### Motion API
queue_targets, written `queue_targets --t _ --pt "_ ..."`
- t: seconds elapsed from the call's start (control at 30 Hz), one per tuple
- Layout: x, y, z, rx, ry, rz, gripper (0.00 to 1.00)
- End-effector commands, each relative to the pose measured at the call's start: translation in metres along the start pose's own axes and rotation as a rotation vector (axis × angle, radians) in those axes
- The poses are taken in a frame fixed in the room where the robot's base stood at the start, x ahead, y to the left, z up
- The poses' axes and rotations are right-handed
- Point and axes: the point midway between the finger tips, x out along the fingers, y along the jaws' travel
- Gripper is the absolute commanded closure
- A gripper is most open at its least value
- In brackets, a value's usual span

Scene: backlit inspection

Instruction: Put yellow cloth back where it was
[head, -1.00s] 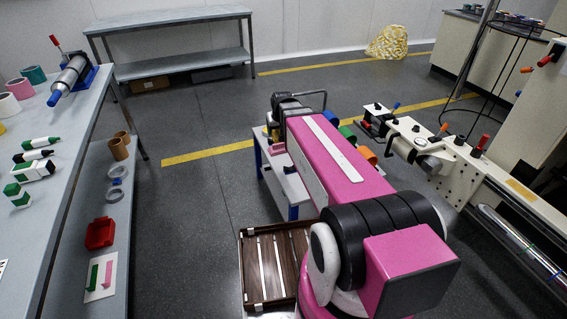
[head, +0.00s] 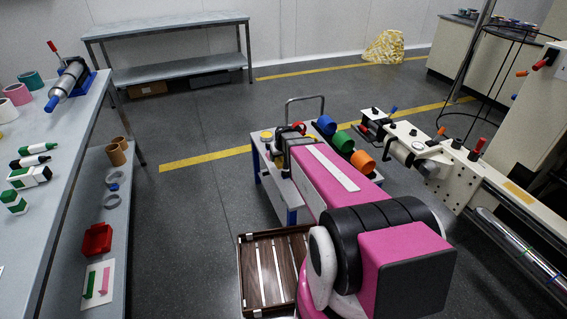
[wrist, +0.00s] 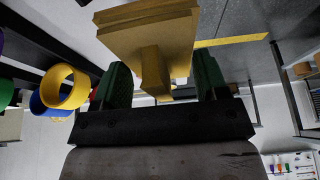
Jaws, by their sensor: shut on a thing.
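The pad extends beyond the fingertips, at the top of the picture. In the head view my pink arm reaches out over a small blue-and-white cart (head: 292,195). My gripper and the cloth cannot be made out clearly there, being behind or beside the wrist.
A slatted brown crate (head: 243,275) is near my base. A workbench (head: 60,160) stands left, a white beam (head: 450,165) right. Open floor lies behind the cart.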

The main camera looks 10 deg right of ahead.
Motion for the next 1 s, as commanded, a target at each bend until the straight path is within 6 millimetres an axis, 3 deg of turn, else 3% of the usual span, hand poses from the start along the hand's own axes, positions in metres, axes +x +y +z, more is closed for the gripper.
queue_targets --t 0.1,0.27,0.43,0.7,1.0 --pt "0.019 0.017 -0.01 0.003 0.001 0.0 0.52" --pt "0.028 0.027 -0.014 0.002 0.001 0.0 0.52" --pt "0.036 0.029 -0.011 0.001 0.001 -0.001 0.52" --pt "0.066 0.029 0.001 0.0 0.0 -0.001 0.52" --pt "0.067 0.028 0.002 0.001 0.001 0.0 0.52"
